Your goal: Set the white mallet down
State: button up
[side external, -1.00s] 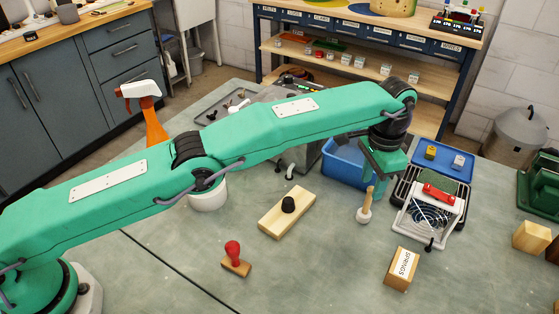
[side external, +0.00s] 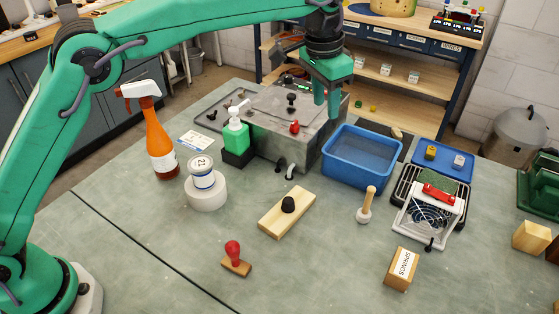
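The mallet (side external: 368,201) stands upright on the grey-green bench with its pale head down and its wooden handle pointing up. It is in front of the blue bin and left of the white fan unit. Nothing touches it. My gripper (side external: 326,108) is raised well above the bench, up and left of the mallet, in front of the grey machine box from this view. No object shows between its fingers. The fingers overlap at this angle, so their gap is unclear.
The blue bin (side external: 360,158) and the fan unit (side external: 428,212) stand near the mallet. A wooden block with a black knob (side external: 287,212), a red-handled stamp (side external: 235,260) and a springs box (side external: 401,269) lie nearer. Bare bench surrounds the mallet's front.

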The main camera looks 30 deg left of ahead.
jog(key=s+a+r+n+t, duration=0.1)
jog(key=s+a+r+n, duration=0.1)
jog(key=s+a+r, duration=0.5)
jog(key=s+a+r+n+t, duration=0.1)
jog(key=s+a, duration=0.4)
jog(key=a, duration=0.5)
jog(key=s+a+f+n+t, duration=0.1)
jog(key=s+a+f, duration=0.3)
jog(key=s, duration=0.6)
jog(key=s+a+f+n+t, duration=0.1)
jog(key=s+a+f, duration=0.3)
jog(key=s, duration=0.6)
jog(key=a+n, duration=0.1)
jog(key=a, duration=0.1)
jog(key=shift+a+f+n+y, duration=0.15)
jog(key=shift+a+n+y, duration=0.15)
jog(key=shift+a+y, duration=0.1)
